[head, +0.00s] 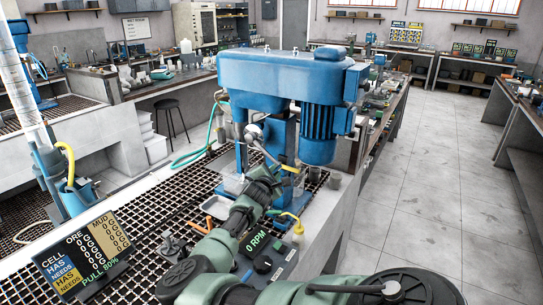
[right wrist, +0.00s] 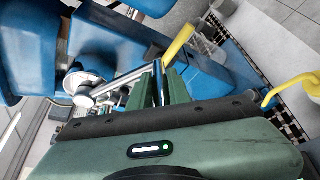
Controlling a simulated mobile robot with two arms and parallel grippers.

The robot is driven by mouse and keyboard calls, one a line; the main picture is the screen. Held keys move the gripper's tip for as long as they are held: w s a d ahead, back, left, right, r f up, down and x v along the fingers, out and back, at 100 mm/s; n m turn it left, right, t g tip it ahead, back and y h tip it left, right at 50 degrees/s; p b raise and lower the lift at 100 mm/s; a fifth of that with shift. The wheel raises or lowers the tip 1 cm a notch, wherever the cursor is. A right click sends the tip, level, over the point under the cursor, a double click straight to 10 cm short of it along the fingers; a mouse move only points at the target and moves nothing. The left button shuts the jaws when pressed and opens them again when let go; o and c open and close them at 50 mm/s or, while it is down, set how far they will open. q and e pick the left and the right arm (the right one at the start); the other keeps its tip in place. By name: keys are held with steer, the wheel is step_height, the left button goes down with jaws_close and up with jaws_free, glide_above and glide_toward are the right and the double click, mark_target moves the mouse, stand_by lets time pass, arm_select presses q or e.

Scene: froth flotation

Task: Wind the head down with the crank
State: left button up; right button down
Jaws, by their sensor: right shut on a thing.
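The blue flotation machine (head: 265,80) stands on the grated bench, with a ribbed blue motor (head: 318,132) hanging at its right. The crank (head: 254,132) is on the machine's column, below the blue housing; its pale round hub (right wrist: 84,86) and grey arm (right wrist: 125,79) show large in the right wrist view. My right gripper (head: 274,172) reaches up to the crank's outer end. In the right wrist view its green fingers (right wrist: 160,82) are shut on the crank's handle, which they mostly hide. My left gripper is in neither view.
A control box (head: 264,257) reading 0 RPM sits below my right arm. A tilted CELL/ORE/MUD panel (head: 82,257) stands at left. The floor at right is clear.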

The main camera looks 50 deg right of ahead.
steer(key=shift+d+r, duration=0.2)
steer(key=shift+r, duration=0.5)
steer(key=c, duration=1.4)
jaws_free()
steer(key=shift+o, duration=0.4)
steer(key=shift+w+f, duration=0.1)
steer(key=shift+f, duration=0.1)
steer(key=shift+a+f, duration=0.15)
steer(key=b+v, duration=0.3)
steer(key=v, duration=0.4)
steer(key=shift+s+a, duration=0.25)
steer(key=shift+a, duration=0.05)
